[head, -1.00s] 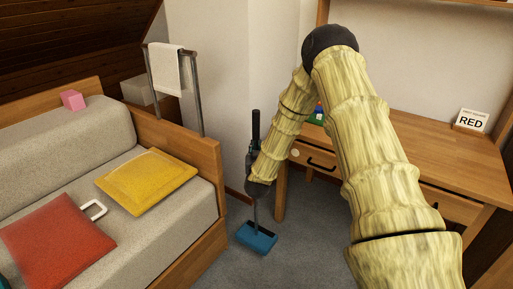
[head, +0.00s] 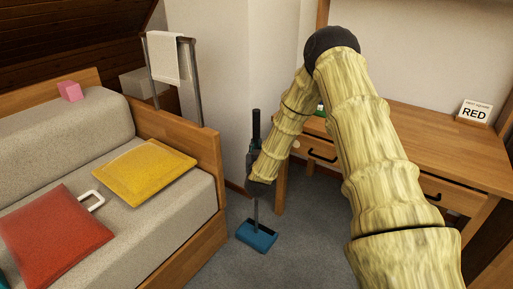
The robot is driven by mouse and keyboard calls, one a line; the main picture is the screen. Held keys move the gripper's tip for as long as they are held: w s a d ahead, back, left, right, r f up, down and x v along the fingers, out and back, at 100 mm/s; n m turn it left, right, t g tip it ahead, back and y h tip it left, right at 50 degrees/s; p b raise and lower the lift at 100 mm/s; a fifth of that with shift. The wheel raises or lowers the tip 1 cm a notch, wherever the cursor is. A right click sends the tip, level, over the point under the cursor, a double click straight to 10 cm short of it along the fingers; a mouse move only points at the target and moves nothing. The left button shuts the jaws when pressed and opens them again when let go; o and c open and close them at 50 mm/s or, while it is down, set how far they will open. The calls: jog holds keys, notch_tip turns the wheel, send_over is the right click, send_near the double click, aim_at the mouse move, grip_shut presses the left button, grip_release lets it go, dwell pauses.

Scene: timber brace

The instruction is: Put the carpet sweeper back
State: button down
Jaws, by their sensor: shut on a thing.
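The carpet sweeper has a blue head (head: 257,236) low over or on the grey carpet, between the sofa and the desk; I cannot tell if it touches the floor. Its thin shaft rises nearly upright to a black handle top (head: 256,124). My gripper (head: 254,164) is shut on the sweeper's handle, partly hidden behind the end of my arm. The fingers show only as a dark shape there.
The sofa's wooden end (head: 208,165) stands close on the left, with a yellow cushion (head: 145,172) and a red cushion (head: 52,235). The desk (head: 430,150) stands on the right, bearing a sign (head: 475,111) reading RED. A towel rail (head: 196,85) stands behind the sofa. Carpet is clear around the sweeper.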

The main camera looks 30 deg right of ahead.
jog(key=shift+f, duration=0.45)
dwell(0.5)
jog(key=c, duration=1.3)
grip_release()
jog(key=shift+c, duration=0.2)
jog(key=shift+f, duration=0.15)
jog(key=v, duration=1.2)
